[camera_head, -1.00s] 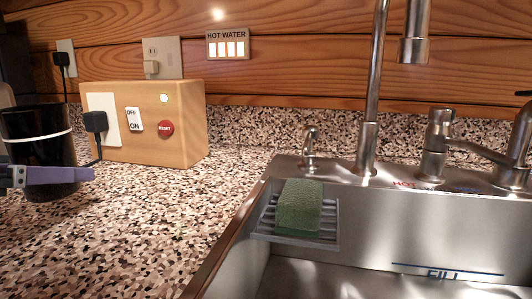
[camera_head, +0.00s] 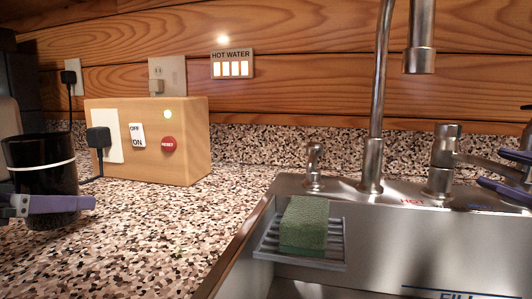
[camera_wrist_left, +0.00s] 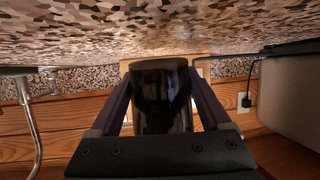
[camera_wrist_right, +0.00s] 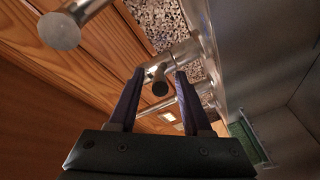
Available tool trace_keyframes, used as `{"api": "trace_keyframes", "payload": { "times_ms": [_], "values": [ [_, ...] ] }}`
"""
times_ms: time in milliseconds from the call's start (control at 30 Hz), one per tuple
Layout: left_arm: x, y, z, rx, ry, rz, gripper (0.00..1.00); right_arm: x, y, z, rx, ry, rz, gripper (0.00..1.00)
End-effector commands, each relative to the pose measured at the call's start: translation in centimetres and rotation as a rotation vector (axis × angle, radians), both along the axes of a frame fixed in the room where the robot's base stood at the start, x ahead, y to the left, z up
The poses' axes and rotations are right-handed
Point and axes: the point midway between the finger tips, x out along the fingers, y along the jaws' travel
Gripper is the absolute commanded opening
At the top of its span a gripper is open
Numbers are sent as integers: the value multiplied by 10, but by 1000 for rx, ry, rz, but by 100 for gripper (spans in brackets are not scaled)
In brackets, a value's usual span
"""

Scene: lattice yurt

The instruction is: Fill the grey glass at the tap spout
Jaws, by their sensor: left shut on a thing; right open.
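The grey glass (camera_head: 42,152), very dark with a pale line around it, stands upright at the left. I cannot tell if it touches the counter. My left gripper (camera_head: 50,205) is shut on it, with a finger on each side in the left wrist view (camera_wrist_left: 160,95). The tap spout (camera_head: 420,52) hangs over the sink at the upper right. My right gripper (camera_head: 508,180) is open by the tap levers at the right edge. In the right wrist view, a metal tap part (camera_wrist_right: 158,78) lies between or just beyond its fingertips. The glass's inside is hidden.
The counter between glass and sink is clear.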

Motion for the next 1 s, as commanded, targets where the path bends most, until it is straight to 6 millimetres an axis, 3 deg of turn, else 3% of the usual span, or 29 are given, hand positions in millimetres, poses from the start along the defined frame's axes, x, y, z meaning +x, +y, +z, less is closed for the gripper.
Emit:
{"api": "trace_keyframes", "payload": {
  "times_ms": [467,900,1000],
  "values": [
    [0,0,-1,0,-1,0,23,10,1,1,-1,0,0,49],
    [0,0,-1,0,-1,0,23,9,1,0,-1,0,0,0],
    [0,0,-1,0,-1,0,23,9,1,0,-1,0,0,0]
  ]
}}
